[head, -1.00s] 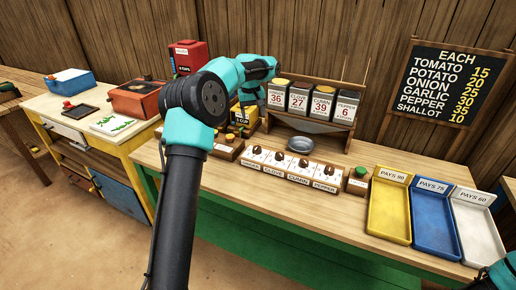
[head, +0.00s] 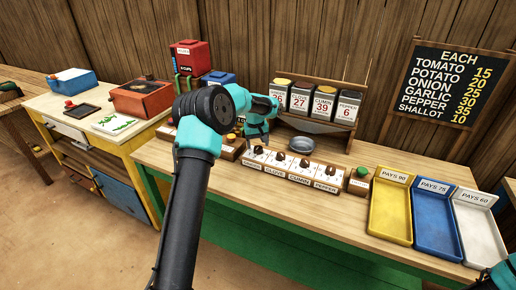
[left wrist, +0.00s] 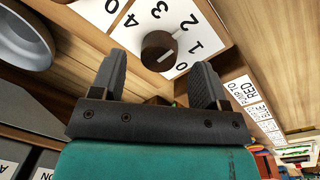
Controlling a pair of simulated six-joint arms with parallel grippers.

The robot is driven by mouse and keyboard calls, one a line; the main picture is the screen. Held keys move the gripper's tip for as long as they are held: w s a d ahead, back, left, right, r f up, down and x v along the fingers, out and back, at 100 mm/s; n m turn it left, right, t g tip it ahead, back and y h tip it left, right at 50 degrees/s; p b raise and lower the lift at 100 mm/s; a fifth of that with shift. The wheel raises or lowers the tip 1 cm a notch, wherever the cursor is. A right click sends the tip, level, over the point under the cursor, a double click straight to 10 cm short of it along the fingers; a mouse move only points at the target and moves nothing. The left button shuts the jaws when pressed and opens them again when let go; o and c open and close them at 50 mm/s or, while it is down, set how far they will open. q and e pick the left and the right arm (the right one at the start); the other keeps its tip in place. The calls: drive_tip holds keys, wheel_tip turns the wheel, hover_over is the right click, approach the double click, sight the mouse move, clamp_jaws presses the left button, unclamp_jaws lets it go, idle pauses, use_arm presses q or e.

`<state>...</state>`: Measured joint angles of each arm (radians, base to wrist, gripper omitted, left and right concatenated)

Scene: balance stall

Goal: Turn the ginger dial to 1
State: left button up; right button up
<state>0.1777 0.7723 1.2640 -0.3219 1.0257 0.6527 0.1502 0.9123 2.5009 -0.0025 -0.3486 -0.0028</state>
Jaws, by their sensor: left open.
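The ginger dial (head: 258,149) is a dark brown knob at the left end of the dial row on the counter. In the left wrist view its knob (left wrist: 157,47) sits on a white face with numbers 0 to 4. A pale mark shows on the knob's lower right side, toward 0 or 1; I cannot tell which. My left gripper (head: 258,143) is over this dial, pointing down. In the left wrist view the gripper (left wrist: 160,62) is open, its two fingers on either side of the knob, apart from it. My right gripper is out of view.
The clove (head: 280,156), cumin (head: 303,163) and pepper (head: 330,171) dials continue the row to the right. A metal dish (head: 302,144) stands behind it, below the spice canisters (head: 301,98). A green button (head: 361,173) and coloured trays (head: 390,207) are farther right.

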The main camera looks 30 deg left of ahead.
use_arm(q)
drive_tip(key=shift+f, duration=1.35)
drive_tip(key=shift+c, duration=0.3)
drive_tip(key=shift+d, duration=0.1)
drive_tip(key=c, duration=0.9)
drive_tip(key=shift+o, duration=0.2)
drive_tip(key=shift+m, duration=0.4)
drive_tip(key=m, duration=0.4)
drive_tip(key=shift+w, duration=0.1)
drive_tip(key=shift+m+g, duration=0.3)
drive_tip(key=shift+m, duration=1.7)
